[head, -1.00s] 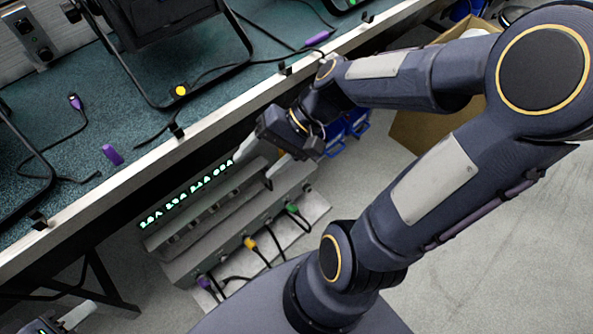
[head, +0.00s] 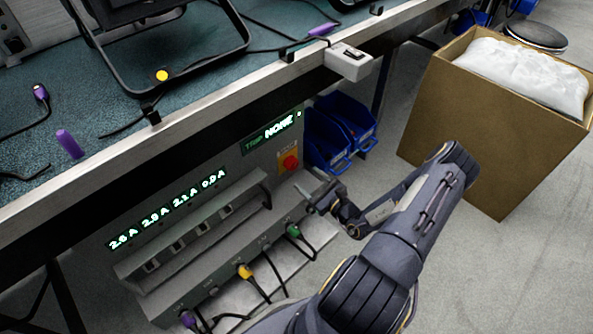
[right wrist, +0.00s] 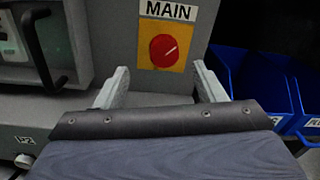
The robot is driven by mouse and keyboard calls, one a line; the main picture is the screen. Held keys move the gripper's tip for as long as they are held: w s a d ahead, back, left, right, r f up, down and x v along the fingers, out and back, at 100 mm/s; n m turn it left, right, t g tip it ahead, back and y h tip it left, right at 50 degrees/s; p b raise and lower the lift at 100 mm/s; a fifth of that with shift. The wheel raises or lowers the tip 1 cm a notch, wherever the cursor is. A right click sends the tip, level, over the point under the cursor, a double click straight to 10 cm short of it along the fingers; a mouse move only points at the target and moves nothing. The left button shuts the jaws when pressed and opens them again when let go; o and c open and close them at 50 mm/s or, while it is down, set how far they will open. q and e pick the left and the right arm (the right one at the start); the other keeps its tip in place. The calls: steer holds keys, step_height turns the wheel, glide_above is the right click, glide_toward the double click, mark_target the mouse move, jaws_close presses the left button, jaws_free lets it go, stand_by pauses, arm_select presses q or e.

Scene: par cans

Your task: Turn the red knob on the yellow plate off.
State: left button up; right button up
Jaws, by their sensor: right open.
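The red knob (head: 290,162) sits on the yellow plate (head: 282,153) at the right end of the grey power unit under the bench. My right gripper (head: 318,192) is just below and right of the knob in the head view. In the right wrist view my right gripper (right wrist: 158,78) is open, its fingers either side of and below the knob, apart from it. My left gripper is out of view.
The unit (head: 200,220) has lit readouts and several cables plugged in front. Blue bins (head: 340,135) stand right of the plate. A switch box (head: 348,60) hangs at the bench edge. A cardboard box (head: 490,125) stands on the floor at right.

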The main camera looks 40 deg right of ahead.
mark_target(294, 166)
steer(key=shift+m+h, duration=0.3)
steer(key=w+b, duration=0.1)
steer(key=w, duration=0.3)
steer(key=w+f+b, duration=0.1)
steer(key=w, duration=0.1)
steer(key=shift+w+d+b, duration=0.1)
steer(key=shift+d+b, duration=0.1)
steer(key=shift+b, duration=0.15)
steer(key=shift+w+r, duration=0.15)
steer(key=shift+w, duration=0.45)
steer(key=c, duration=1)
steer(key=shift+o, duration=0.2)
